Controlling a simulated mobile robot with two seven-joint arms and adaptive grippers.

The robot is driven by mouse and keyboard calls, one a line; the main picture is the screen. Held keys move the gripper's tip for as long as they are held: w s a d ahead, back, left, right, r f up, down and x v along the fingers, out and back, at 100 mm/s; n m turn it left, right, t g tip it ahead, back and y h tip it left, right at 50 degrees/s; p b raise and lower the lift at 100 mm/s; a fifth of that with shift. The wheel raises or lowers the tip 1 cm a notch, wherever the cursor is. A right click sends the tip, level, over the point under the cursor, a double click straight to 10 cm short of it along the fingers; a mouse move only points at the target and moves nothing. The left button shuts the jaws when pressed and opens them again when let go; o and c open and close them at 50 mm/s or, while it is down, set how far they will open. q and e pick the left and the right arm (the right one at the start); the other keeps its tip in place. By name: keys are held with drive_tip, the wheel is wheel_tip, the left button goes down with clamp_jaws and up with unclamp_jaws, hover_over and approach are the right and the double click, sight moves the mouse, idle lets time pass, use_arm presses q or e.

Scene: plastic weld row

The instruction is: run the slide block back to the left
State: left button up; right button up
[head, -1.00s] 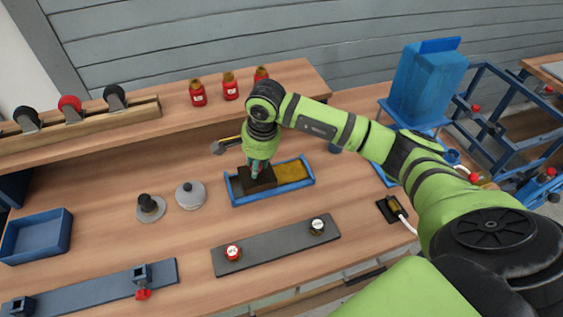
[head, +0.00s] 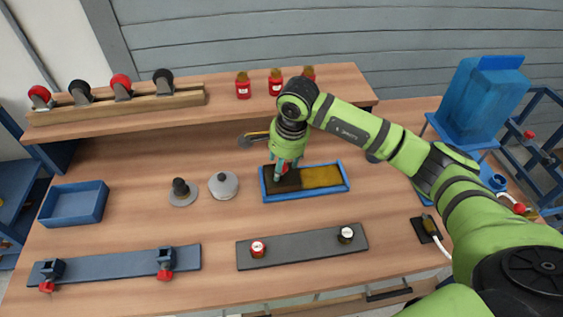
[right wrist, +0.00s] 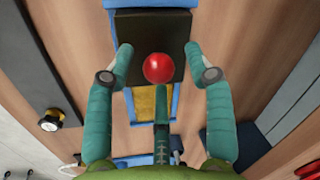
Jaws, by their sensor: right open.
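The slide block (head: 290,183) is dark and square with a red ball knob (right wrist: 158,68) on top. It sits at the left end of the blue-rimmed tray (head: 308,196); the yellow-brown tray bed (head: 322,176) lies bare to its right. My right gripper (head: 282,172) is over the block. In the right wrist view its fingers (right wrist: 158,52) are spread on both sides of the knob, with gaps between them and it. The gripper is open and holds nothing. My left gripper is not in view.
A grey bar with two round knobs (head: 302,247) lies in front of the tray. A grey lidded pot (head: 223,185) and a dark-knobbed disc (head: 183,192) stand to its left. A blue bin (head: 74,203) is further left.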

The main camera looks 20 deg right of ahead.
sight(288, 180)
wheel_tip(288, 180, up, 11)
drive_tip(key=s, duration=0.2)
drive_tip(key=shift+d+r, duration=0.2)
drive_tip(key=shift+d, duration=0.1)
